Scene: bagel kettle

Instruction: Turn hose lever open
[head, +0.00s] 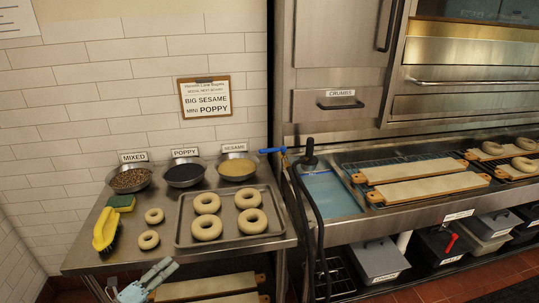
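The blue hose lever (270,150) sticks out to the left from a small brass valve (283,157) beside the sink, just right of the steel table. A black hose (316,215) with a dark spray nozzle (309,150) stands next to it and loops down in front of the counter. My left gripper (166,268) is at the bottom of the head view, low by the table's front edge, well below and left of the lever and apart from it. It looks empty; its finger gap is too small to judge. My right gripper is not in view.
A water-filled sink (332,192) and bagel boards (430,187) lie right of the valve. Bins stand below the counter.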

